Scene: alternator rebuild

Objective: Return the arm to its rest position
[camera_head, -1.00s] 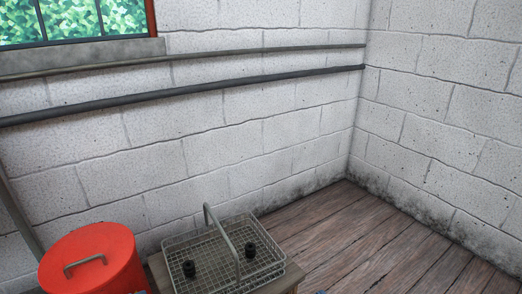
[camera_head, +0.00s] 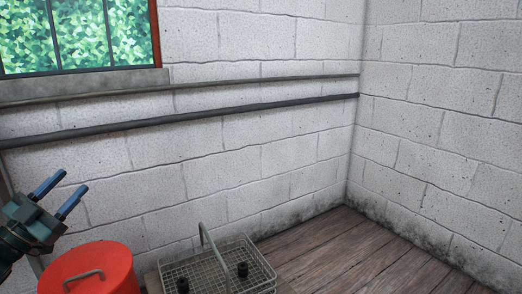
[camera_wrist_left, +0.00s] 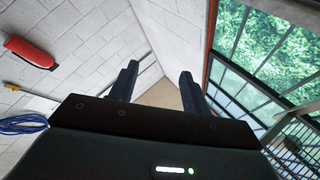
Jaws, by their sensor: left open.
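My left gripper (camera_head: 58,194) has come in from the left edge of the head view. Its two blue fingers are apart with nothing between them, and it is raised in front of the wall above a red lidded bin. In the left wrist view the left gripper (camera_wrist_left: 157,88) also shows two dark fingers spread apart, empty, pointing toward a room corner beside the window. My right gripper is not in any view.
The red bin (camera_head: 95,262) stands at the lower left. Beside it a wire basket (camera_head: 210,268) holds two dark parts. Two pipes (camera_head: 200,110) run along the block wall under the window (camera_head: 80,35). The wood floor (camera_head: 340,250) on the right is clear.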

